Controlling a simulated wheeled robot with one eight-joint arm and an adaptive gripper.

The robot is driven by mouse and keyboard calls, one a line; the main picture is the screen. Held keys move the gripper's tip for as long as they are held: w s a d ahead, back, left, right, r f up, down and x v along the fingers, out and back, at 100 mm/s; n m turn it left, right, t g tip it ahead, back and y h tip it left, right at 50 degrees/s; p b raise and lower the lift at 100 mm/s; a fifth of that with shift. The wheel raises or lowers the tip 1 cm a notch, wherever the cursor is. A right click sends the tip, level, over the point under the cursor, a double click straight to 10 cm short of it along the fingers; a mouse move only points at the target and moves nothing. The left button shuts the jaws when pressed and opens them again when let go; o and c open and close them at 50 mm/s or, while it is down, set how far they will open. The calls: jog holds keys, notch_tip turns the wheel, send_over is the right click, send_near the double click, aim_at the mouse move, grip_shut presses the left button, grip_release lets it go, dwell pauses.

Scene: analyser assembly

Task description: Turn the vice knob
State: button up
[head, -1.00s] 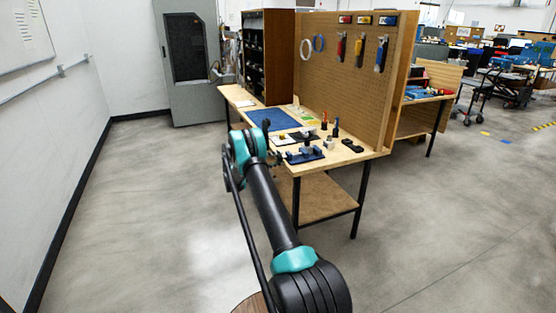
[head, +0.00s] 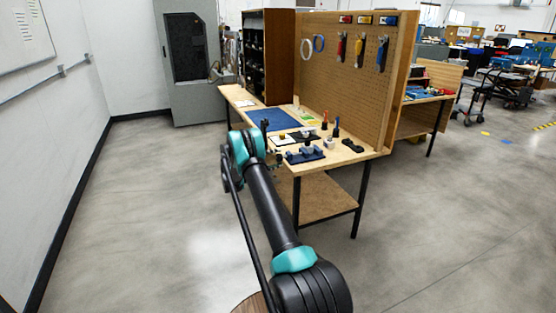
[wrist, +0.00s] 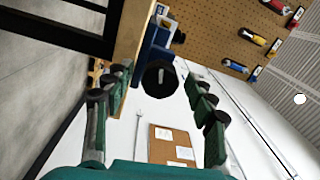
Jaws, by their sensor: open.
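The blue vice (head: 305,154) sits on the front part of the wooden workbench in the head view. In the wrist view the vice's blue body (wrist: 154,42) is at the top centre, and its round black knob (wrist: 160,76) with a pale slot-like mark faces me. My gripper (wrist: 158,82) is open, with green-and-black fingers left and right of the knob in the picture. I see no finger touching the knob, and cannot tell how far it lies between the fingertips. In the head view my gripper (head: 274,158) is small, just left of the vice, and its fingers are unclear.
The workbench (head: 352,157) carries a blue mat (head: 270,119), small tools and a black item (head: 352,145) near the vice. A pegboard (head: 340,85) with hanging tools rises behind. Open floor lies left of the bench.

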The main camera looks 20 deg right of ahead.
jog(key=a, duration=1.1)
jog(key=shift+s+f, duration=0.25)
jog(key=shift+s, duration=0.05)
